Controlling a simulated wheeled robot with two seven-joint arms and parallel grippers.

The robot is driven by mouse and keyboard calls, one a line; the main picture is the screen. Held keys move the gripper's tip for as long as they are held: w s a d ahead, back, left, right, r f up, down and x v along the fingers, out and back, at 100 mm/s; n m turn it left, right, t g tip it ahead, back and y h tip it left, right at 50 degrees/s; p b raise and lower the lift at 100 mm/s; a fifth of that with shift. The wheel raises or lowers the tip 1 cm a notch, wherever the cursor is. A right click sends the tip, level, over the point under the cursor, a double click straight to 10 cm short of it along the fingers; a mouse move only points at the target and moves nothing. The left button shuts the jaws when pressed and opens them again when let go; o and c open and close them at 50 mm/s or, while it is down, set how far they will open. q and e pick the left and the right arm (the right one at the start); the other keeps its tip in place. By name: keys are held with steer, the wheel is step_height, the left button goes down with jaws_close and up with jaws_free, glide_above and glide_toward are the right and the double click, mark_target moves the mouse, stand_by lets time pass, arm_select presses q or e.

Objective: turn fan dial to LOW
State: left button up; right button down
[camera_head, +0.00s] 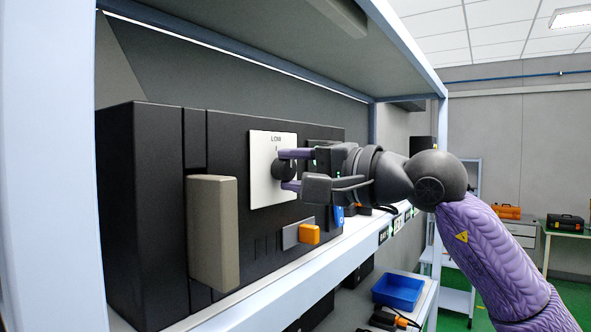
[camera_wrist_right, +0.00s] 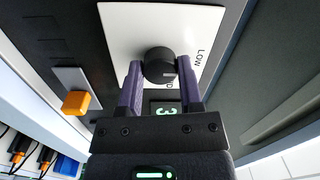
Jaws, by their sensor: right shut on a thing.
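The fan dial (camera_head: 281,168) is a round black knob on a white square plate (camera_head: 264,145) on the front of a black panel. The fingers also show in the right wrist view (camera_wrist_right: 160,75). My left gripper is out of view.
An orange switch (camera_head: 309,234) on a grey plate is below the dial. A beige block-shaped handle (camera_head: 213,232) stands out at the left. A green lit digit display (camera_wrist_right: 165,111) is by the plate. A blue bin (camera_head: 398,291) is on a lower shelf.

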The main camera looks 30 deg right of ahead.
steer(key=shift+c, duration=1.3)
jaws_free()
steer(key=b+v, duration=0.4)
steer(key=v, duration=0.5)
steer(key=shift+s+d, duration=0.2)
steer(key=shift+s, duration=0.2)
